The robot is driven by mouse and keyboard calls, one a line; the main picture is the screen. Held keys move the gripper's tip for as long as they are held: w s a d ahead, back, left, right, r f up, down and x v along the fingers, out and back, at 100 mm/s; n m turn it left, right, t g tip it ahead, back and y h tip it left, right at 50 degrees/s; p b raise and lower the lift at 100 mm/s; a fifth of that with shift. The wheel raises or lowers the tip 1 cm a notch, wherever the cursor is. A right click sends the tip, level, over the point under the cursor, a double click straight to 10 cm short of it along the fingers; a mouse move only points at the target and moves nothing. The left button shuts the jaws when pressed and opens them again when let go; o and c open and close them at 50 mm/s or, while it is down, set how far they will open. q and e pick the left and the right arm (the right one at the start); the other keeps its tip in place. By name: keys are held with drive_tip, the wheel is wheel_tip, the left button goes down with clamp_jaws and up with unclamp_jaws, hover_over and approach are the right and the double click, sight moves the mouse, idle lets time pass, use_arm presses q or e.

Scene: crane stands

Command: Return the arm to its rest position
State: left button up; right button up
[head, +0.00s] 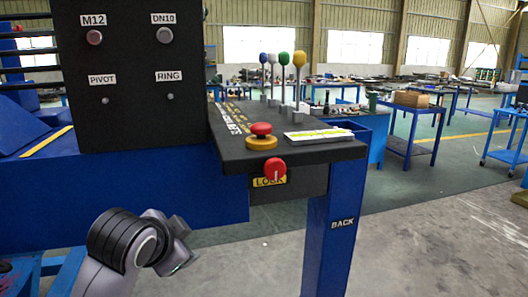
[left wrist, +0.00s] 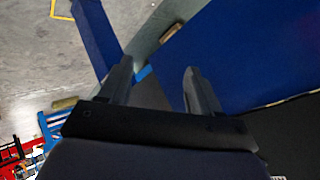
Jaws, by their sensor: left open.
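My left arm comes in at the lower left of the head view, and my left gripper (head: 180,262) is in front of the blue side of the crane stand (head: 120,185). In the left wrist view the two fingers of the left gripper (left wrist: 155,85) stand apart with nothing between them. The fingers point toward the floor and a blue surface. I cannot tell from these views whether they touch the stand. My right gripper is not in view.
A dark control panel (head: 133,75) rises at the left. A black shelf (head: 300,152) carries a red emergency button (head: 261,130) and several coloured levers. A red LOCK knob (head: 275,169) sits below. A blue post (head: 335,230) stands right of the gripper.

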use_arm(q)
drive_tip(key=s+a+f+n+g, duration=0.2)
drive_tip(key=s+f, duration=0.5)
drive_tip(key=f, duration=0.1)
drive_tip(key=s+a+f+n+g, duration=0.1)
drive_tip(key=s+a+f+n, duration=0.1)
drive_tip(key=s+f, duration=0.6)
drive_tip(key=s+a+f+n+g, duration=0.2)
drive_tip(key=s+f, duration=0.2)
drive_tip(key=s, duration=0.3)
drive_tip(key=s+a+f+n+g, duration=0.1)
drive_tip(key=s+f+n, duration=0.15)
drive_tip(key=s, duration=0.45)
drive_tip(key=w+d+f+m+t+h+p, duration=0.1)
drive_tip(key=w+d+f+t+p, duration=0.1)
drive_tip(key=w+f+t, duration=0.4)
drive_tip(key=shift+w+d+f+t+h+p, duration=0.15)
drive_tip(key=shift+d+f+t+h+p, duration=0.15)
drive_tip(key=shift+p, duration=0.3)
